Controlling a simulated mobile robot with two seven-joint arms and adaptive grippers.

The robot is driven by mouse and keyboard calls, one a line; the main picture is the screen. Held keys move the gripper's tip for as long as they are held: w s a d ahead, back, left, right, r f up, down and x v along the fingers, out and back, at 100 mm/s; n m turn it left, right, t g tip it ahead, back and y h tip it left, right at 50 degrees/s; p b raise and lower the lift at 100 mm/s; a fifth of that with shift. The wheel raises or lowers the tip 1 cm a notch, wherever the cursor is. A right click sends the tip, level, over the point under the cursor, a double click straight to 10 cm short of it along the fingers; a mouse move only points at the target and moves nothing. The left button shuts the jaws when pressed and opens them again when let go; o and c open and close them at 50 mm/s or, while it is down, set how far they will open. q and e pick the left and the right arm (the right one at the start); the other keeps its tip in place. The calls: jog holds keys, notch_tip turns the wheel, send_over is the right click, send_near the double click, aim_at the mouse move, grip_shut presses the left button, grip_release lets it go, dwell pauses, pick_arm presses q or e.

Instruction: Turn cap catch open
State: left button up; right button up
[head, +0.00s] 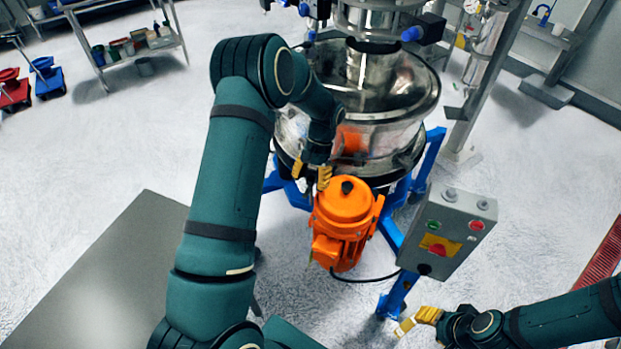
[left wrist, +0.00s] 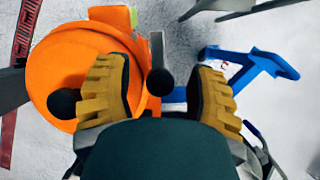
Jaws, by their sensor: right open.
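The steel sifter (head: 385,95) stands at the upper middle of the head view, with an orange motor (head: 342,222) in front of it. My left gripper (head: 311,173) is open at the sifter's front rim, just above the motor. In the left wrist view, a short grey rod with a black knob (left wrist: 160,82) lies between the two yellow fingers, with gaps at both sides. It may be the cap catch; I cannot tell for sure. My left arm hides that part of the rim in the head view. My right gripper (head: 418,321) is open and empty at the lower right.
A grey control box (head: 447,232) with buttons stands right of the motor on the blue frame (head: 398,294). A steel post (head: 487,80) rises behind it. A grey table top (head: 105,270) is at the lower left. A shelf (head: 125,58) stands far left.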

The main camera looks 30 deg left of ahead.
pick_arm(q)
jog(key=shift+w+r, duration=0.1)
jog(key=v, duration=1.1)
jog(key=shift+r, duration=0.4)
